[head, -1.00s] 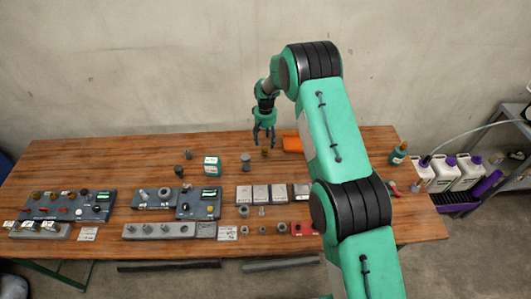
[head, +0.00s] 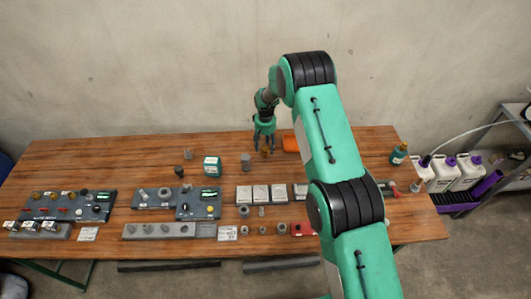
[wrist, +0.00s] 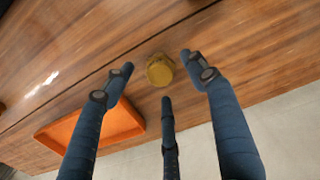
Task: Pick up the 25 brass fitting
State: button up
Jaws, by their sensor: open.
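The brass fitting (wrist: 160,70) stands on the wooden table, a short gold cylinder seen from above in the wrist view. In the head view the fitting (head: 266,152) is small and partly hidden by the fingers. My gripper (head: 264,146) is over the back of the table, close to the fitting. In the wrist view my gripper (wrist: 157,78) has its three dark fingers spread, with the fitting between and just beyond their tips. The fingers appear apart from it. Any marking on the fitting is too small to read.
An orange tray (wrist: 92,128) lies beside the fitting; it shows right of my gripper in the head view (head: 291,144). A grey cylinder (head: 245,161) and a teal box (head: 212,166) stand to the left. Grey fixtures (head: 68,206) and several small fittings are nearer the front.

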aim_at(265, 148)
jog(key=shift+f, duration=1.75)
jog(key=shift+c, duration=0.3)
jog(key=c, duration=1.3)
